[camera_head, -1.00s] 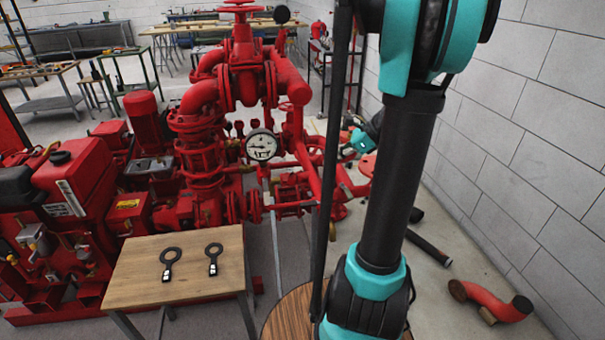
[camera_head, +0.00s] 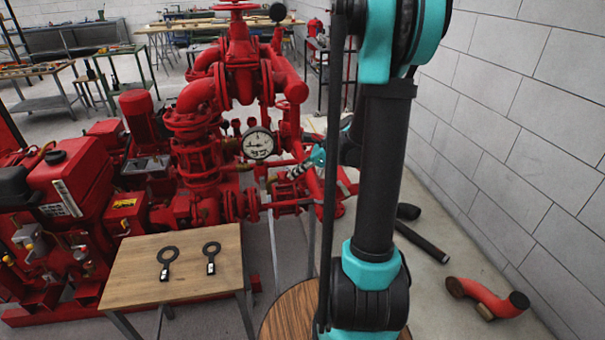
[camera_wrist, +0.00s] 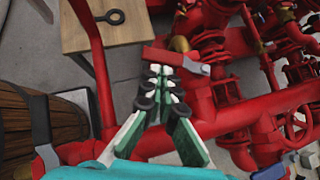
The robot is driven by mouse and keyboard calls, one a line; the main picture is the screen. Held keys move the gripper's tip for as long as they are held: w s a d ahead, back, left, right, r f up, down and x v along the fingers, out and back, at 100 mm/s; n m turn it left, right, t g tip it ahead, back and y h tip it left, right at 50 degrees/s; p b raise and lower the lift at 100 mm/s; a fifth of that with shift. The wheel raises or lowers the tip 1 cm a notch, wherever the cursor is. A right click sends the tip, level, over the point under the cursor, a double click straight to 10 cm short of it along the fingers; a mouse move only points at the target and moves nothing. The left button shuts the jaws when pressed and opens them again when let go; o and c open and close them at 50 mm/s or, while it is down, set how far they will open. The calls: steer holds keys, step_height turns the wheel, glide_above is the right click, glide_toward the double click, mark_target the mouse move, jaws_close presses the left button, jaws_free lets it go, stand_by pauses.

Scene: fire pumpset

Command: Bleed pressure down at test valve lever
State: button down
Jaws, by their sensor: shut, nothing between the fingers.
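My gripper (camera_wrist: 160,72) is shut and empty in the wrist view, its dark pads and pale tips together. The tips are at a short red bar with a grey end (camera_wrist: 178,59), which looks like the test valve lever; I cannot tell whether they touch it. In the head view my gripper (camera_head: 294,174) is right of and slightly below the white round pressure gauge (camera_head: 258,144), among the red pipes of the pumpset (camera_head: 240,75). The lever cannot be made out clearly in the head view.
A wooden table (camera_head: 205,275) with two dark ring-ended tools stands in front of the pumpset. A round wooden top (camera_head: 285,318) is at the bottom. Red pipes crowd the gripper in the wrist view. Loose pipes, including a red elbow (camera_head: 488,299), lie on the right floor.

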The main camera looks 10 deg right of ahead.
steer(key=shift+a, duration=0.2)
steer(key=shift+a+m+t+h, duration=0.6)
steer(key=shift+a+m+t, duration=0.4)
steer(key=shift+a+m, duration=0.4)
steer(key=shift+d, duration=0.15)
